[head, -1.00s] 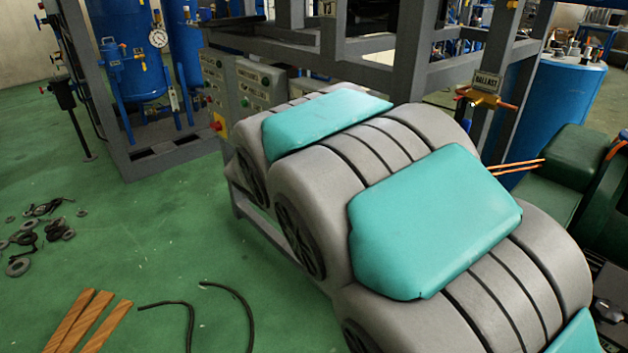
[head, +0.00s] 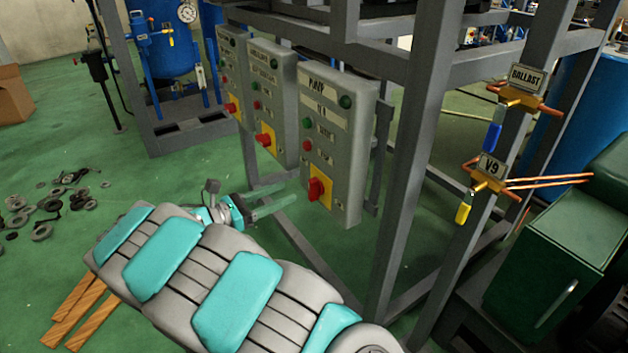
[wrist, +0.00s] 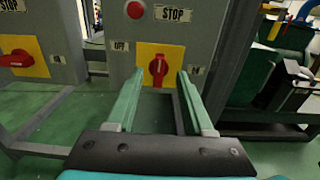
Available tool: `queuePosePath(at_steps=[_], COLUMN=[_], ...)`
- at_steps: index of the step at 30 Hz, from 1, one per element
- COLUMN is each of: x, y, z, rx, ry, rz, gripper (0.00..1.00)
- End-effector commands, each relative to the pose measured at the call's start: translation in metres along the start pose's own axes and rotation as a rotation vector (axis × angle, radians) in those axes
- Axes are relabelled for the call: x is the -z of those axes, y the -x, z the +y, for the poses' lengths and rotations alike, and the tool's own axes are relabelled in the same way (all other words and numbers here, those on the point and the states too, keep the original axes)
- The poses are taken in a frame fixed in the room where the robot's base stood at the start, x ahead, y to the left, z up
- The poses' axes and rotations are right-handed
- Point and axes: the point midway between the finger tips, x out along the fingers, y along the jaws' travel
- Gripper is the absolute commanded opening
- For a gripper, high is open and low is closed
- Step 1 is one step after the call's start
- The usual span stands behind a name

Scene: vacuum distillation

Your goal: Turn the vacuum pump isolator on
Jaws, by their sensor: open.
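The nearest grey control box (head: 335,130) has a label that seems to read PUMP. Its isolator is a red rotary knob (head: 317,189) on a yellow plate (head: 326,200). In the wrist view the red knob (wrist: 158,70) stands about upright, with OFF printed to its left and a partly hidden label to its right. My gripper (head: 291,192) is open and empty, pointing at the box front a short way off. In the wrist view its fingertips (wrist: 160,72) frame the knob left and right. I see no contact with the knob.
Two similar control boxes (head: 270,95) (head: 235,75) stand to the left; the neighbouring red knob (wrist: 16,58) looks sideways in the wrist view. A grey frame post (head: 405,160) and brass valves (head: 490,178) are on the right. Loose black parts (head: 50,205) lie on the green floor.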

Motion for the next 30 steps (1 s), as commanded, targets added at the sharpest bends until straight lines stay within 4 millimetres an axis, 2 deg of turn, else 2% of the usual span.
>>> queuePosePath(at_steps=[4, 12, 16, 21, 28, 30], x=[-0.001, -0.002, -0.001, -0.001, -0.001, -0.001], y=[-0.012, -0.054, -0.068, -0.076, -0.077, -0.077], z=[0.0, 0.0, 0.0, 0.0, 0.0, 0.0], rx=[0.001, 0.002, 0.0, -0.001, -0.001, -0.001], ry=[0.003, 0.001, 0.0, 0.001, 0.0, 0.0], rz=[-0.002, -0.001, -0.001, -0.001, -0.001, -0.001], gripper=[0.53, 0.53, 0.53, 0.53, 0.53, 0.46])
